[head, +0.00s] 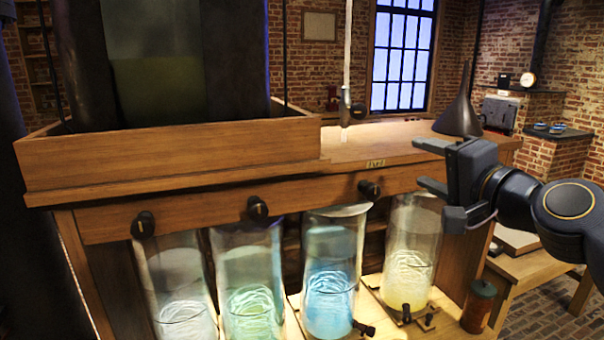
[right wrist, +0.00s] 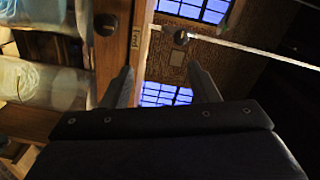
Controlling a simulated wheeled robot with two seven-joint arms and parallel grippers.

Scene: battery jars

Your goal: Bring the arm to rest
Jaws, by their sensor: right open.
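My right gripper (head: 432,172) is open and empty in the head view. It is in front of the wooden bench's right part, above the jar with yellow liquid. In the right wrist view its two fingers (right wrist: 162,88) stand apart with nothing between them. Several glass jars stand in a row under the bench: one with pale liquid (head: 180,290), one with green (head: 250,285), one with blue (head: 331,270) and one with yellow (head: 407,265). My left gripper is not in view.
The wooden bench (head: 200,160) has black knobs along its front, such as one (head: 257,208) above the green jar. A dark funnel (head: 459,112) stands on its top at the right. A lidded amber jar (head: 478,306) stands lower right, near a low wooden table (head: 545,262).

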